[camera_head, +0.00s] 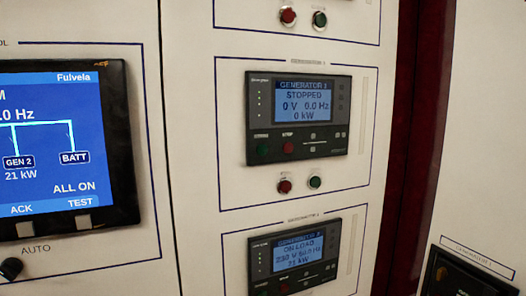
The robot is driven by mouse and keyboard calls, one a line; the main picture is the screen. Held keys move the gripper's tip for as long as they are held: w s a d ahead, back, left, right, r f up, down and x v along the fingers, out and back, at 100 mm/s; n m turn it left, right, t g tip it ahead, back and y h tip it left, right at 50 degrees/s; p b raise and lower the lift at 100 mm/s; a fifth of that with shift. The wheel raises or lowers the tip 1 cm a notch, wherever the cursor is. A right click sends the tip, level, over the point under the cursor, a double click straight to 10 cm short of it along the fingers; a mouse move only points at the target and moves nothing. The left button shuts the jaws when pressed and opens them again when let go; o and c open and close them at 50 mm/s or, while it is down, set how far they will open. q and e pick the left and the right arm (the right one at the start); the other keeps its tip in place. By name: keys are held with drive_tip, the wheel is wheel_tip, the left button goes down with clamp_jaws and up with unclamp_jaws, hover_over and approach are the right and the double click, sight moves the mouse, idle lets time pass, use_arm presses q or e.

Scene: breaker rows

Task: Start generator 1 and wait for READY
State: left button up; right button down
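The generator 1 controller (298,117) is a dark panel in the middle of the head view. Its blue screen (303,101) reads GENERATOR 1, STOPPED, 0 V, 0 kW; the frequency looks like 0.0 Hz but is a little blurred. On its lower left are a green button (262,150) and a red button (288,147). Below the controller, on the white cabinet face, are a separate red button (285,186) and a dark green button (315,182). Neither of my grippers shows in this view.
Below is a second generator controller (294,258), whose screen reads ON LOAD and 21 kW. At left a large display (62,145) shows GEN 2, BATT and ALL ON, with an AUTO knob (11,268) under it. A dark red vertical strip (412,150) stands right of the panels.

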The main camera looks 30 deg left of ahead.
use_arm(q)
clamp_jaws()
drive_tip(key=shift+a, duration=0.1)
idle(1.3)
